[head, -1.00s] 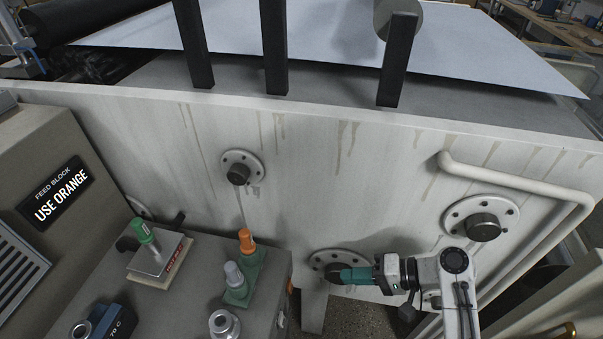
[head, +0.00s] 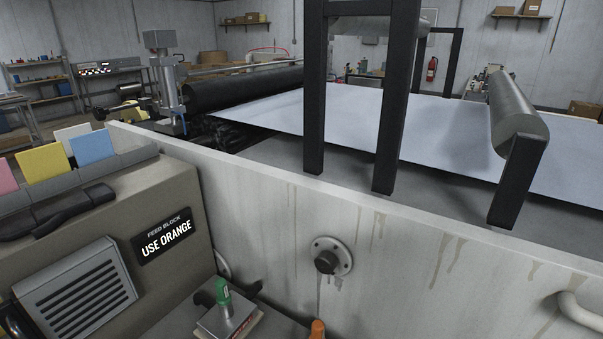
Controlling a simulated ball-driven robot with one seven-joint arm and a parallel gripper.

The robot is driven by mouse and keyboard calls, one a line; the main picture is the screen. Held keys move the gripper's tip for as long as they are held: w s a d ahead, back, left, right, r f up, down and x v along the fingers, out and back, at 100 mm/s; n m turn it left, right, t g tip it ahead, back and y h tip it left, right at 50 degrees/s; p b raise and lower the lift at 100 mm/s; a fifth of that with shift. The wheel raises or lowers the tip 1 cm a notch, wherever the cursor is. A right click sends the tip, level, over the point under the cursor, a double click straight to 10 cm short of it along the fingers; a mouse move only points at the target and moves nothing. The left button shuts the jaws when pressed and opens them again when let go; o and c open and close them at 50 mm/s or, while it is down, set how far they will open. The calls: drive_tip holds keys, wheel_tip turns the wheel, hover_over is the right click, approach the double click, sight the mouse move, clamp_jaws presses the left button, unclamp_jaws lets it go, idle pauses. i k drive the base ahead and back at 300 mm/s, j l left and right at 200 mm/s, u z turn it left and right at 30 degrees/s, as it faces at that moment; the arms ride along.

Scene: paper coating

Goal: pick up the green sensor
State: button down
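The green sensor (head: 223,291) stands upright on a small metal block (head: 228,318) near the bottom edge of the head view. Only the upper part of the block shows. The orange top of another sensor (head: 317,329) just shows at the bottom edge, to the right of the green one. My gripper is outside the present view.
A grey cabinet with a sign reading "USE ORANGE" (head: 164,239) and a vent (head: 75,289) stands left of the green sensor. A pale machine wall with a round flange (head: 330,258) rises behind it. White paper (head: 450,130) runs over the machine between black posts.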

sight(224, 298)
drive_tip(key=u, duration=0.75)
